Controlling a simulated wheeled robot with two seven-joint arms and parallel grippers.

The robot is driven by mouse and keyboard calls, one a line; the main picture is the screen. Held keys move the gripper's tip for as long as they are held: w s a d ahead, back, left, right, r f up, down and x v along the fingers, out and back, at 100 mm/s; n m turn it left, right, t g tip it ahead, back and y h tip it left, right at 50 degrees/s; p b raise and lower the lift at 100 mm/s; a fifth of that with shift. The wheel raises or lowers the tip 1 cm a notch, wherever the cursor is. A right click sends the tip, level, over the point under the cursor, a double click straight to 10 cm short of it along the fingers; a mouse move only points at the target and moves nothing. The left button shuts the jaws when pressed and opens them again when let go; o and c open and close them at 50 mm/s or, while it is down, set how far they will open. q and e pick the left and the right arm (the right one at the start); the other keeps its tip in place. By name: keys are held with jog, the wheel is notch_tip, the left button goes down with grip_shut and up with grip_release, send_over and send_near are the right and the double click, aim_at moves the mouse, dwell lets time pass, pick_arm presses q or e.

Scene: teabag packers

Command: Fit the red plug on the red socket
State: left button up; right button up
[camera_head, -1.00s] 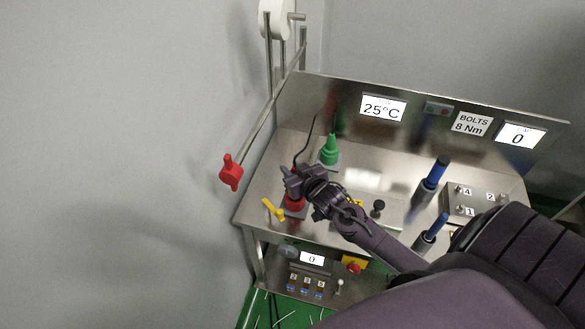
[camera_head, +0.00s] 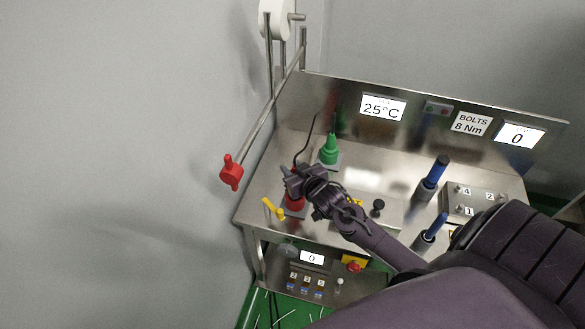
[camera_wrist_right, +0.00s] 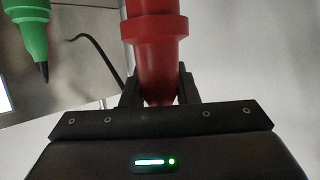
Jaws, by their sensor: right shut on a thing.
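My right gripper (camera_head: 292,186) is above the left part of the steel bench. In the right wrist view it is shut on the narrow end of the red plug (camera_wrist_right: 157,45), which has a thick collar. In the head view, red (camera_head: 295,203) shows just below the jaws, over a grey square base at the bench's left front. The gripper hides where plug and red socket meet, so I cannot tell whether the plug is fully seated. My left gripper is not in view.
A green plug (camera_head: 330,150) stands upright behind the gripper; it also shows in the wrist view (camera_wrist_right: 30,30). A yellow handle (camera_head: 272,209) lies close to the left. Blue-handled tools (camera_head: 435,172) stand at the right. A red lever end (camera_head: 231,172) hangs off the bench's left side.

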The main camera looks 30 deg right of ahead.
jog(key=shift+r+p, duration=0.1)
jog(key=shift+p, duration=0.35)
dwell(0.6)
jog(key=shift+f+b, duration=2)
jog(key=shift+f, duration=0.85)
jog(key=o, duration=1.1)
jog(key=shift+s, duration=0.1)
jog(key=shift+s, duration=0.3)
jog(key=b+v, duration=0.1)
jog(key=v, duration=0.6)
jog(key=shift+r, duration=0.15)
